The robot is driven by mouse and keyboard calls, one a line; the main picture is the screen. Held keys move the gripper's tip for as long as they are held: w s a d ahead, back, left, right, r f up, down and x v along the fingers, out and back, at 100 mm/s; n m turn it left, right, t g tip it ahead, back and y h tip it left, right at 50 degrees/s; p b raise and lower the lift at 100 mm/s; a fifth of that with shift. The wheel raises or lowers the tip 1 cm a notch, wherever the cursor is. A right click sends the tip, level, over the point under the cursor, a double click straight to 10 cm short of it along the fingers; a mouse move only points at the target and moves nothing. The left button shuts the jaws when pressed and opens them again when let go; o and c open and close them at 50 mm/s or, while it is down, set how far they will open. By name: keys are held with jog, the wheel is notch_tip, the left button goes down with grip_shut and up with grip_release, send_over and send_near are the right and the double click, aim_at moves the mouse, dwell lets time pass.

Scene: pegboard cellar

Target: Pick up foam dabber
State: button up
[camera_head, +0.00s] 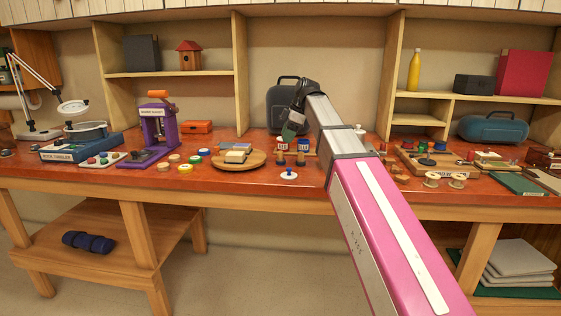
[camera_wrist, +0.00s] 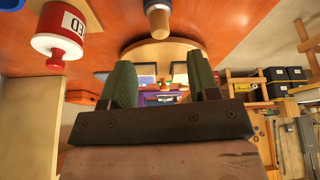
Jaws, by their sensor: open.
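My gripper (camera_head: 292,127) hangs above the workbench in the head view, with a dark body and green finger pads. In the wrist view its two green fingers (camera_wrist: 162,85) stand apart with nothing between them. A small wooden-handled piece with a dark blue band (camera_wrist: 158,20), likely the foam dabber, is beyond the fingertips at the top edge of the wrist view, partly cut off. It is apart from the fingers. In the head view, small wooden pieces with dark bands (camera_head: 300,158) stand below my gripper; I cannot tell which is the dabber.
A red-and-white labelled bottle (camera_wrist: 58,40) is near the fingers at upper left in the wrist view. A round wooden board (camera_head: 226,162) lies left of my gripper. A white disc with a blue knob (camera_head: 289,176) sits near the front edge. A dark case (camera_head: 283,98) stands behind.

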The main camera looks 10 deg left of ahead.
aim_at(280, 152)
jog(key=x, duration=0.7)
jog(key=shift+f, duration=0.4)
grip_shut()
